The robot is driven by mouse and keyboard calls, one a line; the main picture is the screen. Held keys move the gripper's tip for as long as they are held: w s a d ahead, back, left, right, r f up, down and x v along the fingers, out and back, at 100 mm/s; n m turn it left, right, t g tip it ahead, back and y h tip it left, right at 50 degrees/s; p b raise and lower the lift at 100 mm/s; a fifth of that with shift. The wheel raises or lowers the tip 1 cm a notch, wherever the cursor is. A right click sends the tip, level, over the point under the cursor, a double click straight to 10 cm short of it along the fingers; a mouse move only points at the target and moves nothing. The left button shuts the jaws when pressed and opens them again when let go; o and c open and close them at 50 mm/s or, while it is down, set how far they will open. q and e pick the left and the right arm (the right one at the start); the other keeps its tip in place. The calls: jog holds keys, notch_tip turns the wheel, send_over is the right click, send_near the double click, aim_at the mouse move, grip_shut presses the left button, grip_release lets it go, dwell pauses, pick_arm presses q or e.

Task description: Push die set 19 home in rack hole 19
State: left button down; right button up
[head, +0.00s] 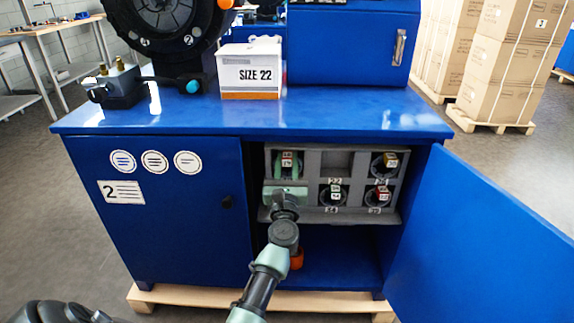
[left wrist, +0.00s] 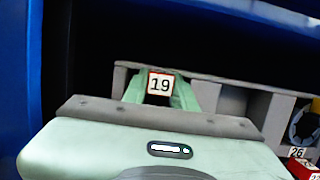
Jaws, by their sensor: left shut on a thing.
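The dark grey rack (head: 336,158) stands inside the open blue cabinet, with round holes in two rows. Die set 19 is at the rack's upper left; its red-edged tag (head: 287,159) faces me, and the tag reads 19 in the left wrist view (left wrist: 160,84). My left gripper (head: 288,168) reaches into the cabinet from below, its green fingers (left wrist: 158,99) on both sides of die set 19 and shut on it. The gripper body covers the lower-left part of the rack. How deep the die set sits is hidden. My right gripper is not in view.
Other die sets sit in the lower middle hole (head: 334,195), lower right hole (head: 383,196) and upper right hole (head: 389,163). The upper middle bay (head: 337,160) looks empty. The blue door (head: 490,235) stands open at the right. An orange thing (head: 297,259) is below the rack.

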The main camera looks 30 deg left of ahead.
pick_arm(q)
jog(key=shift+w+a+r, duration=0.2)
jog(key=shift+w+r, duration=0.1)
jog(key=shift+r, duration=0.05)
jog(key=c, duration=1)
grip_release()
jog(key=shift+s, duration=0.1)
jog(key=shift+c, duration=0.2)
jog(key=shift+f, duration=0.6)
jog(key=r+v, duration=0.1)
jog(key=v, duration=0.6)
jog(key=shift+s+d, duration=0.25)
jog(key=shift+s, duration=0.05)
jog(key=shift+f, duration=0.15)
